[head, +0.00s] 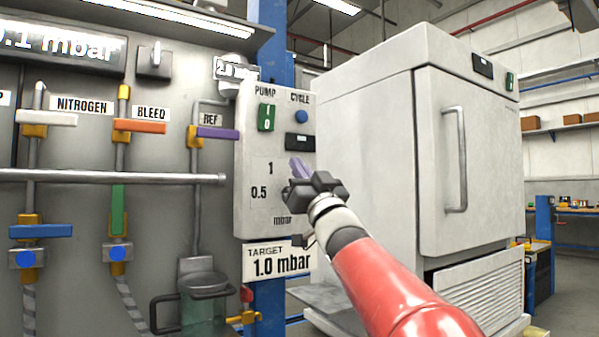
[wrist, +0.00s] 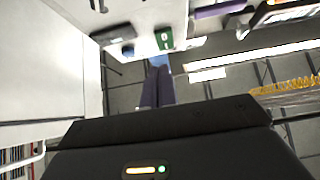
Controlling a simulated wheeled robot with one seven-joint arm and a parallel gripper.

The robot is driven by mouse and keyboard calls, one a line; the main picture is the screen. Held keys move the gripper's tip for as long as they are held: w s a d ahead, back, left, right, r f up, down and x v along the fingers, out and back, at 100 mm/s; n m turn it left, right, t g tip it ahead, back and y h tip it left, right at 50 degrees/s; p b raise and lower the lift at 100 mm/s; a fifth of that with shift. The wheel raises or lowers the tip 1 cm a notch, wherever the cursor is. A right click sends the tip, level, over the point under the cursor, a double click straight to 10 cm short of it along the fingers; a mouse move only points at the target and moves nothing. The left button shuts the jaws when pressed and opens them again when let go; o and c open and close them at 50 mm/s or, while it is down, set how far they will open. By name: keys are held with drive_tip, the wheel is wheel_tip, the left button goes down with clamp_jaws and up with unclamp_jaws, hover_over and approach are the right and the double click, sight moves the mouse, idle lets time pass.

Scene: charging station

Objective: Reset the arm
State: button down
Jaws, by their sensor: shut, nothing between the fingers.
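My gripper (head: 299,168) is at the end of my red and white arm, in the middle of the head view. It appears in front of the lower half of the pump control panel (head: 246,215) and hides part of its pressure scale. Its purple-grey fingers are together, with nothing between them. In the wrist view the closed fingers (wrist: 157,88) show at the centre. I cannot tell whether the gripper touches the panel.
A white oven-like cabinet (head: 375,150) stands just right of the panel. Left are pipes with NITROGEN, BLEED (head: 140,126) and REF (head: 217,133) valve handles. A TARGET 1.0 mbar sign (head: 278,260) is below the panel. A workbench (head: 575,210) stands far right.

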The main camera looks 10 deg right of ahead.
idle(0.3)
drive_tip(key=s+f+m+g+h+p, duration=0.1)
drive_tip(key=s+f+m+g+h, duration=0.15)
drive_tip(key=s+f+g, duration=0.6)
drive_tip(key=s+d+f+m+g+h+p, duration=0.1)
drive_tip(key=s+f+h, duration=0.3)
drive_tip(key=f, duration=1)
drive_tip(key=s+f+m+g+h+p, duration=0.1)
drive_tip(key=s+f+m+g+h, duration=0.15)
drive_tip(key=s+f+g, duration=0.65)
drive_tip(key=s+a+f+n+g, duration=0.1)
drive_tip(key=s+a+f+n, duration=0.1)
drive_tip(key=s+f, duration=0.8)
wheel_tip(320, 180, down, 5)
drive_tip(key=shift+s+r+y+p, duration=0.15)
drive_tip(key=shift+s+y+p, duration=0.15)
drive_tip(key=shift+y+p, duration=0.1)
